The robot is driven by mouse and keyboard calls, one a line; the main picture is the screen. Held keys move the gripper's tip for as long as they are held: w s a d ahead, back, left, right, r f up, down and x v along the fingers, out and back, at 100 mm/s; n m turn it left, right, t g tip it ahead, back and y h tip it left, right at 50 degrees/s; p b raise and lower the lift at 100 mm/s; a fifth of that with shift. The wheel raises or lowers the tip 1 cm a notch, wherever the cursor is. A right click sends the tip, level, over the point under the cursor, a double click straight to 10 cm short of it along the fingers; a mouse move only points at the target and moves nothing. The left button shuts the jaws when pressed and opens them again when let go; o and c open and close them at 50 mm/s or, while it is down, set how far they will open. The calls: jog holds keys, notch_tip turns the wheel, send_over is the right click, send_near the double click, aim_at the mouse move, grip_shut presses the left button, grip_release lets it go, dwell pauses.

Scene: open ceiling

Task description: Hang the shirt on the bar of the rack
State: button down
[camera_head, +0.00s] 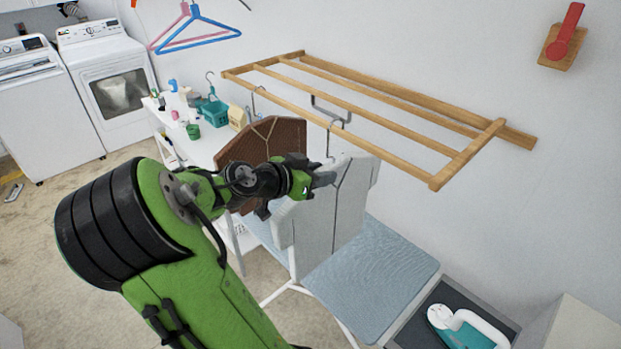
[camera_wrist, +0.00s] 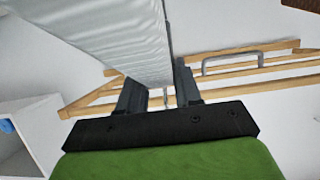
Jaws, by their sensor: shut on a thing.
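The shirt (camera_head: 335,212) is light grey and stiff-looking, and hangs upright below the front of the wooden rack. A hanger hook (camera_head: 331,137) rises from its top close to the rack's front bar (camera_head: 330,125); I cannot tell whether the hook rests on the bar. My gripper (camera_head: 322,176) is at the shirt's upper left part and is shut on it. In the wrist view, the grey cloth (camera_wrist: 125,40) runs between the two fingers (camera_wrist: 160,90), with the rack's bars (camera_wrist: 265,68) behind.
A brown garment (camera_head: 275,140) hangs left of the shirt. Below are a blue ironing board (camera_head: 385,280) and an iron (camera_head: 465,325) at lower right. A white shelf (camera_head: 205,145) with small items stands behind left. The rack's right part is empty.

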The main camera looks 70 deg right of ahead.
aim_at(334, 168)
jog(key=d, duration=0.1)
jog(key=s+d, duration=0.1)
jog(key=d, duration=0.1)
jog(key=shift+s+d, duration=0.35)
jog(key=shift+s+d+f+b, duration=0.1)
jog(key=shift+d+f+b, duration=0.25)
jog(key=shift+f+b, duration=0.2)
notch_tip(334, 168, down, 3)
jog(key=b, duration=0.3)
jog(key=shift+r, duration=0.1)
jog(key=c, duration=0.7)
grip_release()
jog(key=shift+a, duration=0.1)
jog(key=p+v, duration=0.1)
jog(key=v, duration=1.4)
jog(key=shift+w+a+r+p, duration=0.1)
jog(key=shift+w+a+p, duration=0.15)
jog(key=shift+a+p, duration=0.05)
